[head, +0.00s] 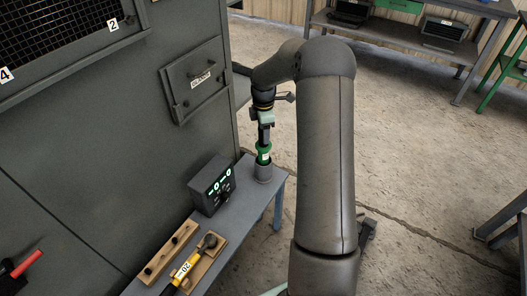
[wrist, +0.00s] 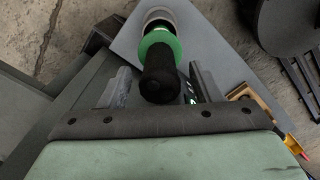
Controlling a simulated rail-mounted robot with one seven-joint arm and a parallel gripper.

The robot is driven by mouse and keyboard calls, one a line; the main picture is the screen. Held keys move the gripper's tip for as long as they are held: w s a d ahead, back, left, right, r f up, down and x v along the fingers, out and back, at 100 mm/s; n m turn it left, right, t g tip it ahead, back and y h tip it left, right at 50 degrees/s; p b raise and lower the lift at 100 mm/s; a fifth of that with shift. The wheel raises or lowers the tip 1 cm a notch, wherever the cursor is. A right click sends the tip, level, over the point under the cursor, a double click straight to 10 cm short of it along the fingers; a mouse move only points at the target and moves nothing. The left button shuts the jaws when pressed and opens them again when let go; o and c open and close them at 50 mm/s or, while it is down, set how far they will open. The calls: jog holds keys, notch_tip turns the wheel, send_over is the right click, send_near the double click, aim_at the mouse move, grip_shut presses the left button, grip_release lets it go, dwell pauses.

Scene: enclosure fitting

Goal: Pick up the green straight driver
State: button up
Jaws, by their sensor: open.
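The green straight driver (head: 263,153) stands upright in a grey round holder (head: 263,173) at the far end of the narrow bench. In the wrist view the driver (wrist: 158,44) shows a green collar and a black handle pointing towards the camera. My gripper (head: 265,134) is just above the driver in the head view. In the wrist view my gripper (wrist: 163,82) is open, with one finger on each side of the black handle and visible gaps beside it. The driver's lower end is hidden in the holder.
A dark box with a lit display (head: 213,186) stands close to the holder. A yellow-handled tool (head: 187,268) lies on a wooden block nearer on the bench (head: 238,215). The large grey cabinet (head: 110,130) rises along the left. Open floor lies to the right.

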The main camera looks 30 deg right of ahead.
jog(key=shift+f, duration=0.3)
jog(key=shift+r, duration=0.1)
grip_shut()
notch_tip(320, 180, up, 21)
jog(key=p, duration=0.4)
dwell(0.7)
